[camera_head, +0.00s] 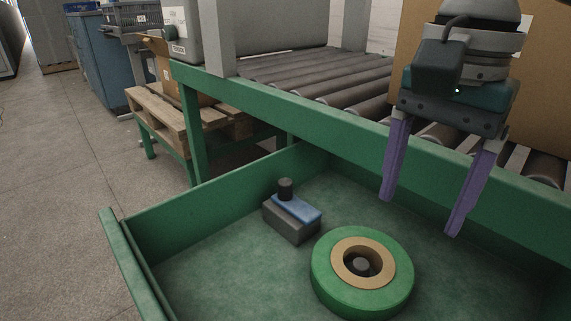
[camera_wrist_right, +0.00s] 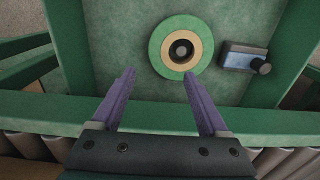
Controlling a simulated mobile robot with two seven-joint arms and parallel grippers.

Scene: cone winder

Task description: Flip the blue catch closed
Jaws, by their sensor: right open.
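The blue catch (camera_head: 297,207) is a flat blue piece on top of a dark grey block (camera_head: 290,227), with a dark upright knob (camera_head: 285,189) at one end. It sits on the green tray floor, left of a green and tan ring. The catch also shows at the right in the right wrist view (camera_wrist_right: 241,49). My right gripper (camera_head: 421,215) has two purple fingers, open and empty, above the tray's back wall, to the right of the catch and apart from it. In the right wrist view its fingers (camera_wrist_right: 158,75) point toward the ring. My left gripper is not in view.
A green and tan ring (camera_head: 320,272) lies around a dark peg (camera_head: 361,266) in the green tray (camera_head: 222,200). A roller conveyor (camera_head: 310,78) runs behind the tray, with a cardboard box (camera_head: 545,90) on it. A wooden pallet (camera_head: 165,112) stands behind left.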

